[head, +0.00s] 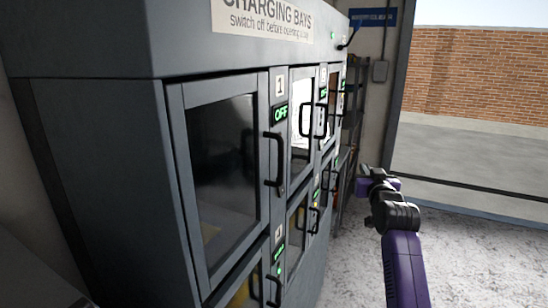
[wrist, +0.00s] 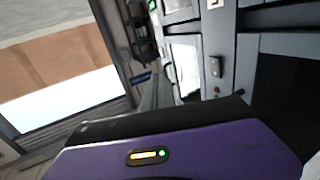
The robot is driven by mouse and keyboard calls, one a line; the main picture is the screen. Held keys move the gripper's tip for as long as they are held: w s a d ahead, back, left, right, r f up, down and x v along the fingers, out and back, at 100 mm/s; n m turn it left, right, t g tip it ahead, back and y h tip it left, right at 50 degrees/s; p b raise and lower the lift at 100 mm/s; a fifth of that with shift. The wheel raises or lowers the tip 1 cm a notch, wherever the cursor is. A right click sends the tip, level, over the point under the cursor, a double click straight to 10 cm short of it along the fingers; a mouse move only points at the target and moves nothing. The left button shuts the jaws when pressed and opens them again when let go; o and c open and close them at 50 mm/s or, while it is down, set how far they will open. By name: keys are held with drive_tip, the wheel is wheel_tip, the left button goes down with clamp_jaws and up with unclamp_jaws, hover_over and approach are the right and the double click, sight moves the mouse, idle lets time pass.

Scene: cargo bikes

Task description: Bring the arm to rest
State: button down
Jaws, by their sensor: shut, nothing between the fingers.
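My arm is purple and black and rises from the lower right of the head view. My gripper (head: 366,184) is at its far end, to the right of the charging cabinet and apart from it. It is shut and holds nothing. Its fingertips are small and hard to make out. In the wrist view a purple and black casing with a small lit indicator fills the lower part, and no fingertips show there.
A dark grey charging cabinet (head: 100,150) with several glazed doors and protruding black handles (head: 273,160) fills the left. A shelf rack (head: 350,125) stands beyond it. Speckled floor (head: 470,255) is open at right, before a wide opening onto a brick wall (head: 470,75).

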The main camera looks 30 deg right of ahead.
drive_tip(key=shift+r, duration=0.1)
wheel_tip(320, 180, up, 5)
drive_tip(key=s+a+t+h, duration=0.1)
drive_tip(key=s+t, duration=0.1)
drive_tip(key=s+a+f+n+t+y, duration=0.1)
drive_tip(key=s+a+f, duration=0.5)
drive_tip(key=a, duration=0.2)
drive_tip(key=s+a+f+n+y, duration=0.1)
drive_tip(key=s+a+f+y, duration=0.1)
drive_tip(key=s+a+f, duration=0.45)
drive_tip(key=s+a+f+n+t+y, duration=0.1)
drive_tip(key=s+a+f, duration=0.3)
drive_tip(key=s+a, duration=0.5)
drive_tip(key=s+a+f+n+g+y, duration=0.1)
drive_tip(key=s+a+f+g+y, duration=0.1)
drive_tip(key=s+a, duration=0.6)
drive_tip(key=s+a+f+n+g+y, duration=0.2)
drive_tip(key=s+a+f+y, duration=0.2)
drive_tip(key=s+a, duration=0.5)
drive_tip(key=s+f, duration=0.1)
drive_tip(key=s, duration=0.6)
drive_tip(key=shift+s+n+y, duration=0.3)
drive_tip(key=shift+s+y, duration=0.1)
